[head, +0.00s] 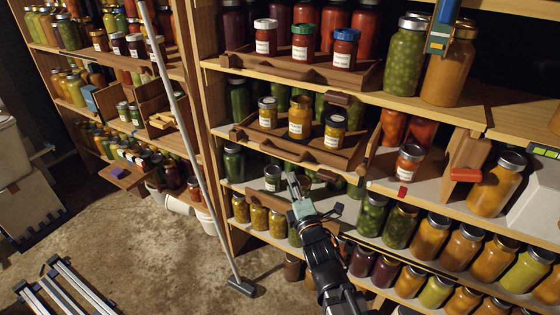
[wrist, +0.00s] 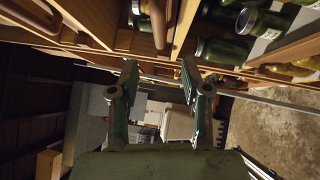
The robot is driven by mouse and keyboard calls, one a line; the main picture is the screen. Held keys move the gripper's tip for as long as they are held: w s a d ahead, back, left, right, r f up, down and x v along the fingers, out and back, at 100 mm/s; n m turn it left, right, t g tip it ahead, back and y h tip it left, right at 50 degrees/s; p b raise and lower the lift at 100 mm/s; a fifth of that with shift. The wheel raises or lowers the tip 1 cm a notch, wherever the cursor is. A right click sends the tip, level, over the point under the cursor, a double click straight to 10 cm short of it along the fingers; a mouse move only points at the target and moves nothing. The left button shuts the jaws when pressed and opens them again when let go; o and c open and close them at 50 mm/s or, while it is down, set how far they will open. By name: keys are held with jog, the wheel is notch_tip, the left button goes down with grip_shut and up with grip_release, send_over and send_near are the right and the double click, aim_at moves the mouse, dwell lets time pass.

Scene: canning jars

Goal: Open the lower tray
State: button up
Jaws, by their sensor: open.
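My gripper (head: 313,198) is in front of the lower shelf level in the head view, with its fingers apart and nothing visible between them. In the wrist view its two fingers (wrist: 157,85) point up toward the wooden shelving, spread open. A lower wooden tray (head: 268,200) shows partly beside my gripper, with a small jar (head: 272,178) above its front; my gripper and arm hide much of its right part. I cannot tell whether a finger touches it. Above it, a middle wooden tray (head: 285,148) holds small yellow jars. A rounded wooden bar (wrist: 159,22) shows beyond the fingertips in the wrist view.
An upper tray (head: 290,68) holds small red jars. Large filled jars (head: 370,214) stand close to the right of my gripper, with more on the bottom shelf. A grey pole (head: 190,130) leans at the left shelf post. Concrete floor (head: 150,250) lies open at the left.

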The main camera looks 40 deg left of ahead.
aim_at(280, 154)
jog(key=p+x, duration=0.1)
jog(key=x, duration=1.2)
jog(key=shift+a+r+p, duration=0.1)
jog(key=shift+a+p, duration=0.05)
jog(key=shift+p, duration=0.2)
grip_shut()
